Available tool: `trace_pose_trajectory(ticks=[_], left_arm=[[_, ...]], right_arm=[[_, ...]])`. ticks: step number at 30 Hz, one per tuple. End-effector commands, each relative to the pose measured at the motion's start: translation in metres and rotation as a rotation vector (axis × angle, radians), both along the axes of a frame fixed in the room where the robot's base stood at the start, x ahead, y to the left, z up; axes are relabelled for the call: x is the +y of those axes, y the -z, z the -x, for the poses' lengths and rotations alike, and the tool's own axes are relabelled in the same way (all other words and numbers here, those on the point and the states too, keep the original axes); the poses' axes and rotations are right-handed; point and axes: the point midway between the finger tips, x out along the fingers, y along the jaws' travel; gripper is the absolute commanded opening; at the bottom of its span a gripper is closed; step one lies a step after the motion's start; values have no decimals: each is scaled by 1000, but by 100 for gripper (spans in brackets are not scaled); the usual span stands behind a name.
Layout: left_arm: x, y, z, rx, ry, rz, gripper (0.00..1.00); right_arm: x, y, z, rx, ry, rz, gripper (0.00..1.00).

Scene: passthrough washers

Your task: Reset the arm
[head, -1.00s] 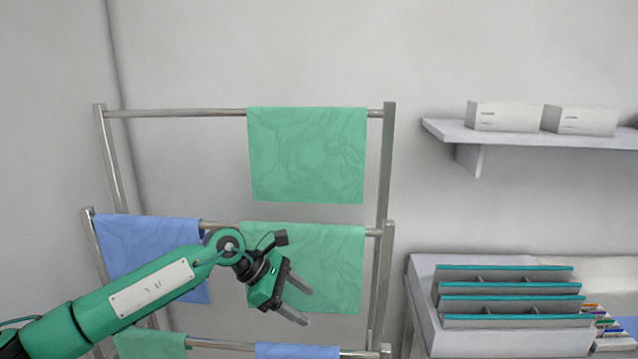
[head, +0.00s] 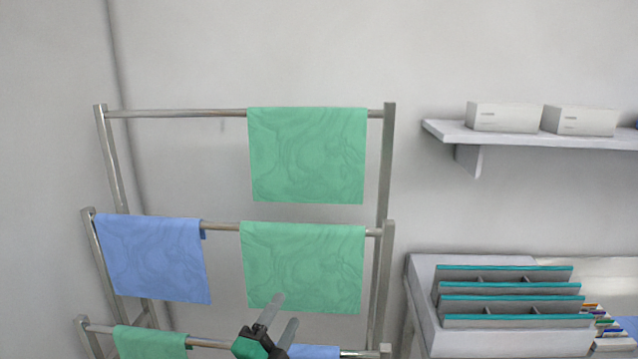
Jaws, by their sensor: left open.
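My left gripper (head: 285,308) shows at the bottom centre of the head view, with its two grey fingers apart and nothing between them. Its fingers point up and overlap the lower edge of the middle green cloth (head: 302,262) in the picture; I cannot tell whether they touch it. The rest of the left arm is below the picture edge. My right gripper is not in view.
A metal drying rack (head: 386,170) holds an upper green cloth (head: 306,155), a blue cloth (head: 153,257), a lower green cloth (head: 150,342) and a lower blue cloth (head: 316,351). At right are a slotted rack (head: 510,288) and a wall shelf (head: 540,137) with two white boxes (head: 502,116).

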Motion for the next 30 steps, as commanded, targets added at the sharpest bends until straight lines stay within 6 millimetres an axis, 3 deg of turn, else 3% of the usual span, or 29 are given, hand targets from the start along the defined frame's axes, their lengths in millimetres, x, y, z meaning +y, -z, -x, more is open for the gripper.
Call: trace_pose_trajectory(ticks=[3, 8, 15, 21, 30], left_arm=[[37, 46, 16, 250, -117, 173, 60], [82, 112, 53, 579, -280, 382, 60], [131, 201, 150, 1051, -539, 639, 60], [149, 239, 226, 1323, -706, 758, 60], [162, 260, 317, 1601, -895, 853, 60]], right_arm=[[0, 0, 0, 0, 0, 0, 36], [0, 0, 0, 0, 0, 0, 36], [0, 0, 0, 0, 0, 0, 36], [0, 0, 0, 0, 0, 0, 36], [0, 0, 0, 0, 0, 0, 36]])
